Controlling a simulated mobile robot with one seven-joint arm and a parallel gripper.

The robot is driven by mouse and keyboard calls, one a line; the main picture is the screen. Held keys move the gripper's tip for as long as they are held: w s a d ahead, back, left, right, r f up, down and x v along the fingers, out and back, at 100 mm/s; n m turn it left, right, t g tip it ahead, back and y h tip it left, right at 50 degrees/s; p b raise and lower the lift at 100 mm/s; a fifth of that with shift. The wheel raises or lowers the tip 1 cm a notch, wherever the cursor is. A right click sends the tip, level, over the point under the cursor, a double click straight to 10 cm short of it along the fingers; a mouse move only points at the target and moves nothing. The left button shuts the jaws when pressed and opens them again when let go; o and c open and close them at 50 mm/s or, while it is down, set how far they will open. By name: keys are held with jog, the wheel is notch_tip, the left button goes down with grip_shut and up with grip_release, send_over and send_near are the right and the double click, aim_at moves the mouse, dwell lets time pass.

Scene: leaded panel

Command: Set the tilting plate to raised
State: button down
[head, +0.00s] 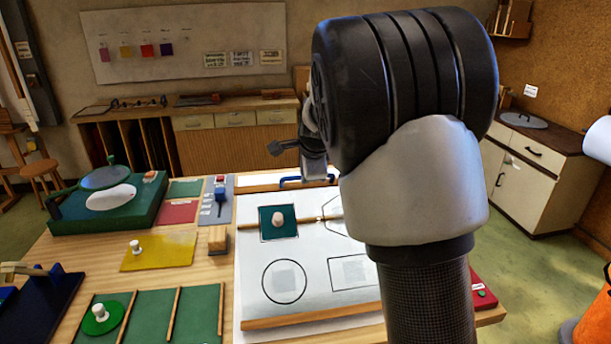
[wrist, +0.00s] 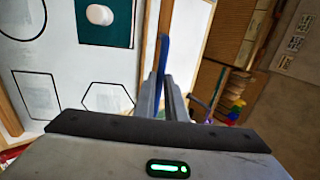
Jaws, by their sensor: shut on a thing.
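The tilting plate (head: 315,285) is a white board with black outlines and a wooden strip along its near edge. It lies on the wooden table right of centre, partly hidden by my arm; I cannot tell its exact tilt. A blue handle (head: 292,181) is at its far edge; in the wrist view the handle (wrist: 163,55) is a narrow blue bar. My gripper (wrist: 162,84) is shut on this handle. In the head view, my arm hides much of the gripper and of the handle's right part.
A dark green square with a pale knob (head: 278,219) sits on the plate. Left of it are a wooden block (head: 217,238), a yellow panel (head: 160,251), a grey switch panel (head: 217,202) and a green box with a round disc (head: 106,200). A cabinet (head: 235,140) stands behind.

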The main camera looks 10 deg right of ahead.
jog(key=shift+s+f, duration=0.3)
jog(key=c, duration=1.8)
grip_release()
jog(key=shift+r, duration=0.1)
jog(key=v, duration=1.7)
jog(key=shift+r+p, duration=0.25)
jog(key=shift+p, duration=0.15)
jog(key=shift+s, duration=0.1)
